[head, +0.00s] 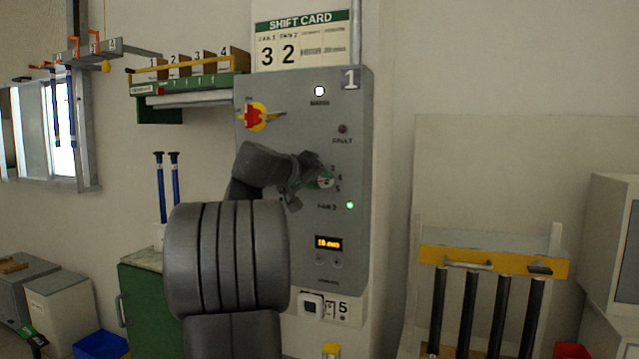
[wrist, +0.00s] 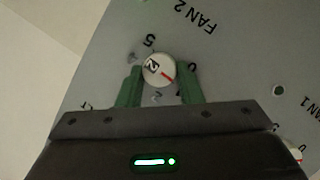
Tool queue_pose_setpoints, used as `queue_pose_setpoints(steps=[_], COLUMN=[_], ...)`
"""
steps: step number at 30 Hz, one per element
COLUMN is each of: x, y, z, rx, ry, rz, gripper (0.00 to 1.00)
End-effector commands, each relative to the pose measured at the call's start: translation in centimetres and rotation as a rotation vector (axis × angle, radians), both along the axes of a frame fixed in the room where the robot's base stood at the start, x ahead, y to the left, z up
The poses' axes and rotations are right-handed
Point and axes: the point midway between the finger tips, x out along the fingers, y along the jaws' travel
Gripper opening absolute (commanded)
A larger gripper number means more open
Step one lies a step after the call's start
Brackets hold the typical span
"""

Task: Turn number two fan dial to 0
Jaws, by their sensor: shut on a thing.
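The number two fan dial (head: 326,182) sits on the grey control panel (head: 352,150), partly covered by my gripper in the head view. In the wrist view the round white dial (wrist: 158,70) has a red pointer line slanting down and to the right. The "0" mark is right of the dial, the "5" mark above it, and "FAN 2" is printed upside down. The pointer lies below the line to the "0". The numeral at its tip is hidden by a finger. My gripper (wrist: 161,72) is shut on the dial, with one green finger on each side.
A red and yellow switch (head: 257,116) is on the panel's upper left. A green lamp (head: 350,205) and an amber display (head: 328,242) are close by. A shift card (head: 304,42) above reads "3 2". A shelf (head: 190,85) stands left of the panel.

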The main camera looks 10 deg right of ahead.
Motion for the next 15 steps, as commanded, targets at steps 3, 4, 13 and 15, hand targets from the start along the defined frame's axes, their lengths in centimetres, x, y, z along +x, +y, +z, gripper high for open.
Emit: queue_pose_setpoints(steps=[3,4,13,15], x=[0.09,0.10,0.14,0.15], y=[0.03,0.05,0.12,0.12], z=[-0.45,-0.49,-0.74,-0.79], rx=[-0.091,-0.114,-0.331,-0.373], ry=[0.063,0.079,0.226,0.255], rz=[-0.001,-0.001,-0.002,-0.001], gripper=[0.10,0.10,0.10,0.10])
